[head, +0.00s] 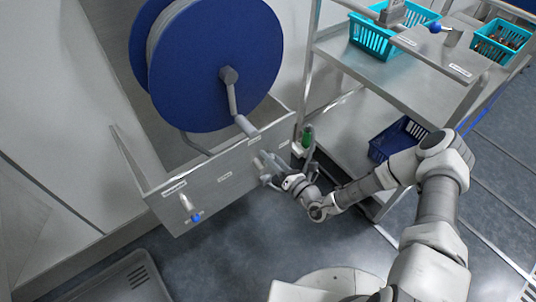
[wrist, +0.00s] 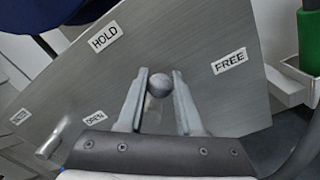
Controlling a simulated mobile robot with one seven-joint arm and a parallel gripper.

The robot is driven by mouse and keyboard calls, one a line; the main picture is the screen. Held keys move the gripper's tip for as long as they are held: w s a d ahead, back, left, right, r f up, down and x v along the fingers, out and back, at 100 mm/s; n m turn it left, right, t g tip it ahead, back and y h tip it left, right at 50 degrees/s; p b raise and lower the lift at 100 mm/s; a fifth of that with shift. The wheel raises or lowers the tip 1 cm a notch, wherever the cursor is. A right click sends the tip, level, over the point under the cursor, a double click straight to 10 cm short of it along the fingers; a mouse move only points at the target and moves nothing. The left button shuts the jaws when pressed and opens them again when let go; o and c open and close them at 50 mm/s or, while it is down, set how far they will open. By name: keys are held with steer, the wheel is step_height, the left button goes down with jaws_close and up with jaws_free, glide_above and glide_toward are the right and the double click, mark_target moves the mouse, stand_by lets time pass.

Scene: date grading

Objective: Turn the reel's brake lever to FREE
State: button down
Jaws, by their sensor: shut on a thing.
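The blue reel (head: 235,65) stands upright behind a grey metal panel (head: 215,195). In the wrist view, the panel carries a HOLD label (wrist: 104,36) at upper left and a FREE label (wrist: 230,61) at right. The brake lever's round grey knob (wrist: 159,85) lies between the two labels. My gripper (wrist: 159,83) is shut on the knob, one finger on each side. In the head view, my gripper (head: 266,165) is at the panel's right part and hides the knob.
A blue-tipped handle (head: 190,207) sticks out at the panel's left end. A green-gripped thing (head: 307,136) is close right of the panel. A steel rack (head: 345,135) stands at right with a turquoise basket (head: 368,38) and a dark blue basket (head: 384,147).

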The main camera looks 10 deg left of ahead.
steer(key=m, duration=0.1)
steer(key=f+m, duration=0.1)
steer(key=m, duration=0.2)
steer(key=shift+w+d+f+m, duration=0.3)
steer(key=shift+w+d, duration=0.05)
steer(key=shift+w, duration=0.05)
steer(key=shift+w+f+m, duration=0.1)
steer(key=shift+f+m, duration=0.3)
steer(key=shift+m, duration=0.6)
steer(key=shift+f+m, duration=0.35)
steer(key=shift+m, duration=0.65)
steer(key=c, duration=0.6)
jaws_free()
steer(key=p+v, duration=0.2)
steer(key=v, duration=1.5)
steer(key=shift+s+f, duration=0.1)
steer(key=shift+s, duration=0.15)
